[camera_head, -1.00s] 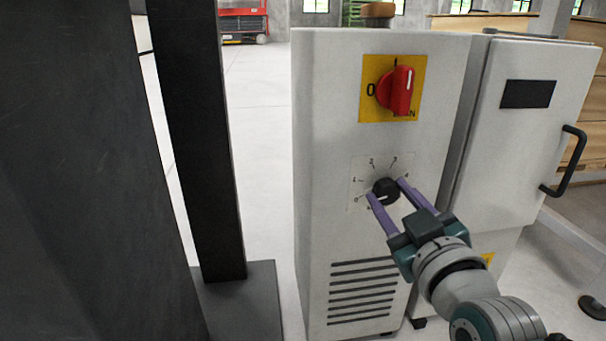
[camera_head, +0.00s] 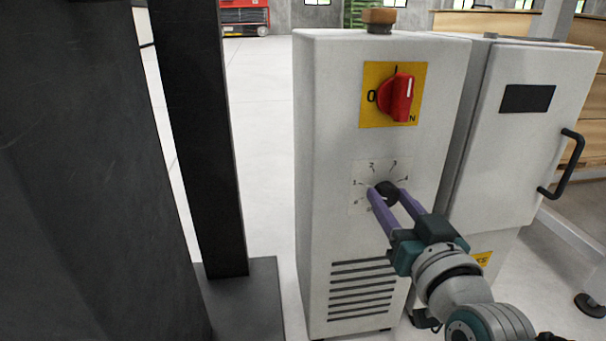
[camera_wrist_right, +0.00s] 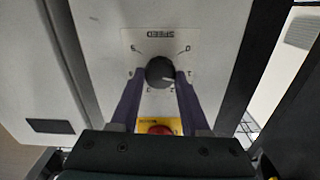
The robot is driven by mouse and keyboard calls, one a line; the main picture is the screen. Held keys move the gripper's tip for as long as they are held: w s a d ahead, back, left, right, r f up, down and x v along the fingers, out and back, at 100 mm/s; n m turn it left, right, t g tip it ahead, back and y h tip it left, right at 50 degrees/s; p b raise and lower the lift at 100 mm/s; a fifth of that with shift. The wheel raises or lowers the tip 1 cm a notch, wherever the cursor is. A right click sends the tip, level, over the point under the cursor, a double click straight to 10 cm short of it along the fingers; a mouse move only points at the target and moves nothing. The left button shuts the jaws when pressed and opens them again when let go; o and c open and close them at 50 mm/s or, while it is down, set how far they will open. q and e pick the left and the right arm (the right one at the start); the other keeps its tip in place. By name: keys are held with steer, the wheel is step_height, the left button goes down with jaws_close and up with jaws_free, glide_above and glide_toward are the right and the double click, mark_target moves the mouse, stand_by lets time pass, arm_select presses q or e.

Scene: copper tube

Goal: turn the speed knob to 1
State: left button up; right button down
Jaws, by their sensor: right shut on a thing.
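The dark round speed knob (camera_head: 386,192) sits on a white numbered dial plate (camera_head: 360,204) on the front of the grey cabinet. My right gripper (camera_head: 389,192) has its two purple fingers on either side of the knob, shut on it. In the right wrist view, upside down, the knob (camera_wrist_right: 160,72) lies between the fingertips (camera_wrist_right: 160,76). Its white mark points right and slightly down, towards the 1 side of the dial, though the small digits are blurred. The fingers hide part of the dial in the head view. My left gripper is not in view.
A red rotary switch (camera_head: 397,97) on a yellow plate is above the dial. Vent slots (camera_head: 362,290) are below it. A second cabinet with a black handle (camera_head: 565,164) stands at right. A dark post (camera_head: 205,140) stands at left, with open floor between it and the cabinet.

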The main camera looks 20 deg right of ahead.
steer(key=shift+c, duration=1.9)
jaws_free()
steer(key=shift+s, duration=0.25)
steer(key=p+v, duration=0.4)
steer(key=v, duration=0.5)
steer(key=shift+s+p, duration=0.25)
steer(key=shift+p, duration=0.05)
